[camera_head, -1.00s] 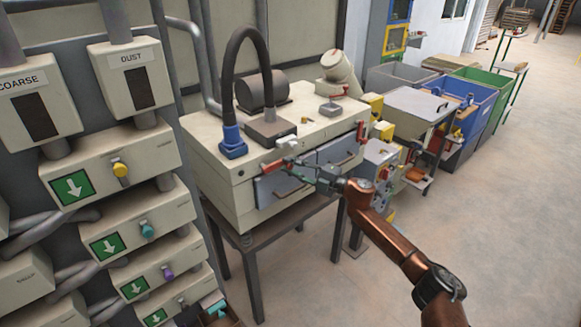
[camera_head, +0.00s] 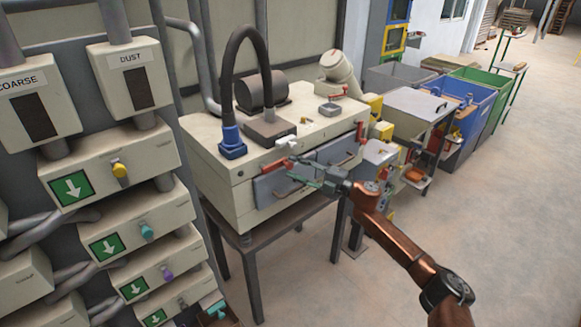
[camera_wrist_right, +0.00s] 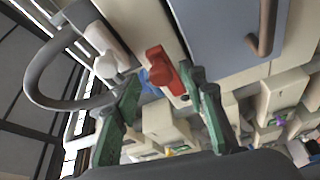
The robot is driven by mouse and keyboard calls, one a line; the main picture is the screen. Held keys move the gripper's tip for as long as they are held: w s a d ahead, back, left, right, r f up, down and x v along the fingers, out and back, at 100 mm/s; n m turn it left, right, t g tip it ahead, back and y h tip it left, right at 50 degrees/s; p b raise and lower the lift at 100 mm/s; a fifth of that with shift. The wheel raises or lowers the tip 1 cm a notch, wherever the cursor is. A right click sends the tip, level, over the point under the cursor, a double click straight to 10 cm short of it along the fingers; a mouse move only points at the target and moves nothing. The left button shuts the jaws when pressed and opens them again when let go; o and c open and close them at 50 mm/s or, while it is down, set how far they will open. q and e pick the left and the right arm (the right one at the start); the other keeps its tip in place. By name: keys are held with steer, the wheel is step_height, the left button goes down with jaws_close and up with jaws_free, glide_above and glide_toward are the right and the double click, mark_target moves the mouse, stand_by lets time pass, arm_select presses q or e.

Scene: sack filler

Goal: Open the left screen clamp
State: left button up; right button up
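The left screen clamp (camera_head: 272,167) is a red piece at the left end of the sifter box's front edge, above a grey drawer-like screen front (camera_head: 285,188). It also shows in the right wrist view (camera_wrist_right: 165,72), beyond and between the fingertips. My right gripper (camera_head: 294,172) is open, its green fingers spread just to the right of the clamp. In the right wrist view the right gripper (camera_wrist_right: 160,80) shows one finger each side of the clamp; the right-hand finger looks very close to it. Contact cannot be told. My left gripper is not in view.
A second red clamp (camera_head: 361,131) sits at the box's right end. A black hose with a blue fitting (camera_head: 232,142) rises from the top. Labelled chutes with coloured knobs stand at left. Blue (camera_head: 476,105) and green bins stand at back right; floor at right is clear.

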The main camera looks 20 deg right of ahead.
steer(key=r+v, duration=0.1)
steer(key=v, duration=0.8)
steer(key=shift+s+d+f, duration=0.25)
steer(key=shift+d+f, duration=0.1)
steer(key=shift+f, duration=0.1)
steer(key=shift+c, duration=0.6)
